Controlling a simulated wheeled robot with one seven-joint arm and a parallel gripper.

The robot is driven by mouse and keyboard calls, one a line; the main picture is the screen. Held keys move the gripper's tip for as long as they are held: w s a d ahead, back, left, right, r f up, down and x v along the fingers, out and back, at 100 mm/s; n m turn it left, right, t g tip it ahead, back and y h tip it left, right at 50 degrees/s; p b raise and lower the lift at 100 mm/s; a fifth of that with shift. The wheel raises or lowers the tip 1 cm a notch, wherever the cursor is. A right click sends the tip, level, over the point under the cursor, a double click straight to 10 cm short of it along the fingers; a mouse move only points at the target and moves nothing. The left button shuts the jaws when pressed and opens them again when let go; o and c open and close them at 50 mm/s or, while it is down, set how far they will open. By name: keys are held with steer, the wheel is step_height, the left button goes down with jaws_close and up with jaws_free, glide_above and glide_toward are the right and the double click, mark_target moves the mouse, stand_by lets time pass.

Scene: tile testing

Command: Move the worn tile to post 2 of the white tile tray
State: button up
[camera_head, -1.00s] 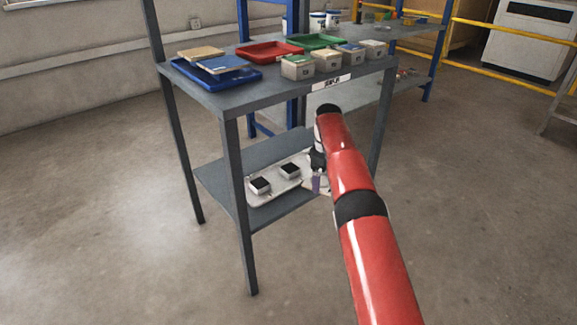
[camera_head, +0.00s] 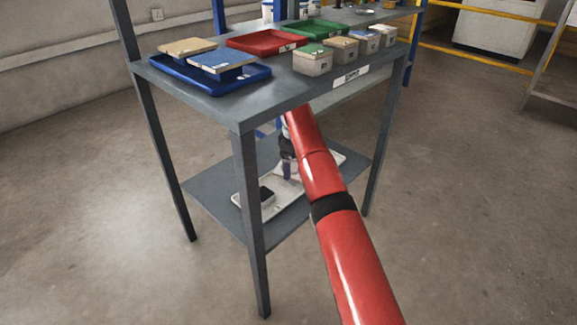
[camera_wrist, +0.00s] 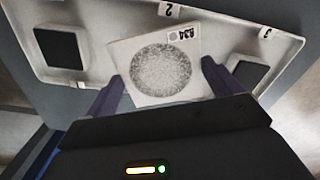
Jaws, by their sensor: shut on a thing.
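The worn tile (camera_wrist: 160,70) is a pale square plate with a round, speckled grey patch and a small printed label. My gripper (camera_wrist: 165,85) is shut on it, with a dark purple finger at each side. The white tile tray (camera_wrist: 97,20) lies behind the tile in the wrist view, with rim marks 2 (camera_wrist: 168,11) and 3 (camera_wrist: 265,33). One black-topped post (camera_wrist: 61,48) shows left of the tile and another (camera_wrist: 246,74) to its right. The tile hides the tray below mark 2. I cannot tell its height above the tray. In the head view my gripper (camera_head: 290,172) is over the tray (camera_head: 285,200).
The tray is on the lower shelf (camera_head: 212,187) of a grey table. The upper top (camera_head: 230,105) and front leg (camera_head: 249,220) are close to my arm. Blue (camera_head: 190,75), red (camera_head: 262,42) and green (camera_head: 312,30) trays and several small boxes stand above.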

mark_target(293, 167)
steer(key=shift+f, duration=0.55)
steer(key=shift+r, duration=0.1)
steer(key=o, duration=0.8)
steer(key=shift+o, duration=0.2)
step_height(293, 167, up, 8)
steer(key=p, duration=0.6)
steer(key=shift+f, duration=0.25)
